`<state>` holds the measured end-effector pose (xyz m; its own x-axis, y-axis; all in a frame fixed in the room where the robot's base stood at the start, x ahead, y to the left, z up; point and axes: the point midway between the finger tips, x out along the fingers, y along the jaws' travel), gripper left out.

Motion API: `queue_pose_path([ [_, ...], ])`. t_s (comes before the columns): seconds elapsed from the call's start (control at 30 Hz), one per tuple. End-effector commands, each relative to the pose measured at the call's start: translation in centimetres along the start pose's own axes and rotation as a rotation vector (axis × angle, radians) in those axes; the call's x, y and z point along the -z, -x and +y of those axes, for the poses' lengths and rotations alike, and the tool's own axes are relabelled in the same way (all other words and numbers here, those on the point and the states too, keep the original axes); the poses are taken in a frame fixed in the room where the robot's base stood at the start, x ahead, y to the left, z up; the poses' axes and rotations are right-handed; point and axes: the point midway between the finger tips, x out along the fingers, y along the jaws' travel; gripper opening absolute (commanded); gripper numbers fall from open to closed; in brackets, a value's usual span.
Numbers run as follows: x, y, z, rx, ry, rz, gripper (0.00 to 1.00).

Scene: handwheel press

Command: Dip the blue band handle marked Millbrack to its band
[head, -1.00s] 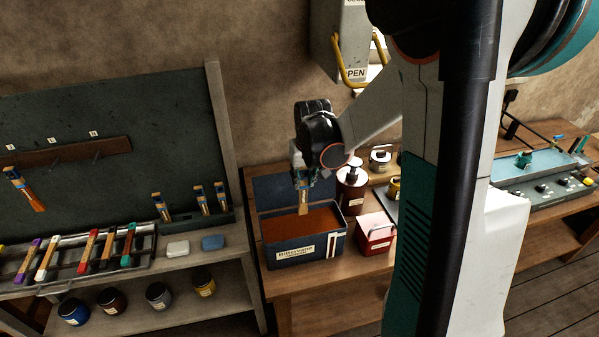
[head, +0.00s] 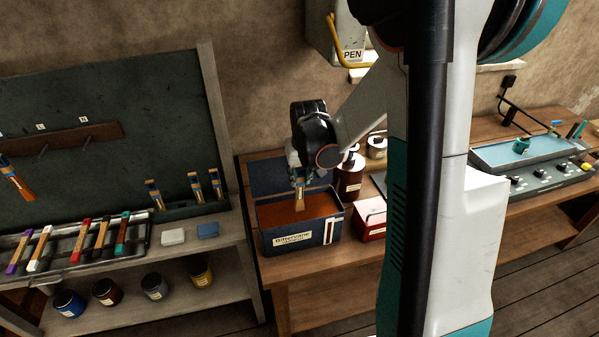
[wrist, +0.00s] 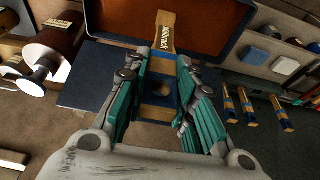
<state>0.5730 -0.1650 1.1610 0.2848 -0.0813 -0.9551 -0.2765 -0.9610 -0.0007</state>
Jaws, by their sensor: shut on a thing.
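My gripper (head: 298,178) is shut on a wooden handle (head: 299,200) that hangs downward over the open dark blue tank (head: 306,240) labelled Bittervane. In the wrist view the handle (wrist: 164,38) shows its Millbrack label on the pale wood and a blue band between the fingers (wrist: 162,66). The handle's free end widens and points at the brown-red liquid (wrist: 215,18). I cannot tell whether its tip touches the liquid. The tank's lid (head: 284,174) stands open at the back.
Several blue-banded handles (head: 196,186) stand in a rack on the left bench. A tray (head: 72,257) holds several coloured-band handles, and one handle (head: 14,179) hangs on the board. A brown can (head: 350,177) and a red box (head: 369,220) stand right of the tank.

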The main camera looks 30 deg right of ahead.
Motion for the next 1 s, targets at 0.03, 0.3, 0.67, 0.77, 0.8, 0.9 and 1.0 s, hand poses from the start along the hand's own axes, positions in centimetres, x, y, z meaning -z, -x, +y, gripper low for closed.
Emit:
queue_pose_path([
  [0.03,-0.1,-0.4,0.0,0.000,0.000,0.000,0.07],
  [0.3,-0.5,-1.8,0.0,0.000,0.000,0.000,0.07],
  [0.67,-1.1,-3.7,0.0,0.000,0.000,0.000,0.07],
  [0.77,-1.3,-4.2,0.0,0.000,0.000,0.000,0.07],
  [0.8,-1.4,-4.5,0.0,0.000,0.000,0.000,0.07],
  [0.9,-1.5,-5.0,0.0,0.000,0.000,0.000,0.07],
  [1.0,-1.7,-5.5,0.0,0.000,0.000,0.000,0.07],
])
